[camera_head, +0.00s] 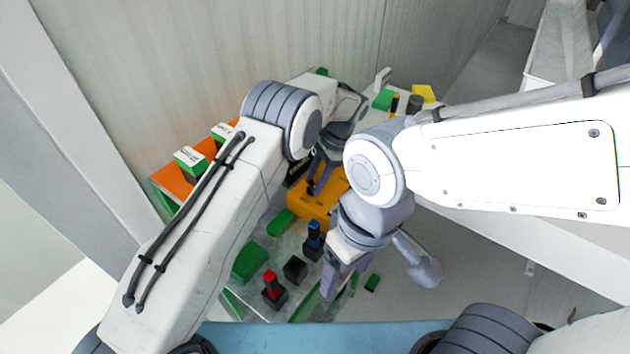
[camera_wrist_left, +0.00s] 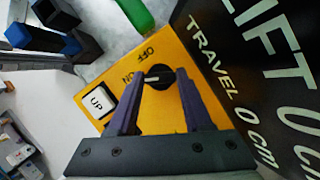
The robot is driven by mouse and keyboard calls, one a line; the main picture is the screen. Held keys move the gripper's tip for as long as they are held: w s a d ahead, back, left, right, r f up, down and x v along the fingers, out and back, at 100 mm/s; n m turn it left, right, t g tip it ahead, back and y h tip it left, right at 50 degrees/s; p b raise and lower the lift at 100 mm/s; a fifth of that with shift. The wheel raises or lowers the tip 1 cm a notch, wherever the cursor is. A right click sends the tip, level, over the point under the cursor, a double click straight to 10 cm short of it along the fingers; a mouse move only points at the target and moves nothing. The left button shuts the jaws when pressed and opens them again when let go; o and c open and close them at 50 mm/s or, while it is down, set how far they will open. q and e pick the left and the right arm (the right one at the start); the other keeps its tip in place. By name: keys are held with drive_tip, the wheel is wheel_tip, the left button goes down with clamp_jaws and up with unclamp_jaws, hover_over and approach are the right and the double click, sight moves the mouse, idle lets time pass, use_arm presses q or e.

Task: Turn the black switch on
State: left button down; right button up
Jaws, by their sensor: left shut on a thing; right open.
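The black switch (camera_wrist_left: 156,86) is a round knob with a pale mark on the yellow control box (camera_wrist_left: 88,75), beside ON and OFF lettering. I cannot tell for sure which word the mark points to. My left gripper (camera_wrist_left: 158,76) is shut on the knob, a purple finger on each side. In the head view the yellow box (camera_head: 309,207) lies below my left gripper (camera_head: 318,176), and the knob is hidden. My right gripper (camera_head: 343,280) is open and empty, to the right of the bench with the pump parts.
A white UP button (camera_wrist_left: 98,102) sits beside the switch. A black display (camera_wrist_left: 235,60) reads LIFT and TRAVEL 0 cm. Red (camera_head: 271,284) and blue (camera_head: 314,238) topped parts and green blocks (camera_head: 250,262) stand nearby.

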idle(0.4)
use_arm(q)
drive_tip(key=shift+c, duration=1.6)
unclamp_jaws()
drive_tip(key=shift+r, duration=0.1)
drive_tip(key=shift+w+d+r, duration=0.1)
drive_tip(key=shift+d+r, duration=0.05)
drive_tip(key=shift+r, duration=0.1)
drive_tip(key=b+v, duration=0.1)
drive_tip(key=v, duration=0.8)
drive_tip(key=shift+r+b, duration=0.4)
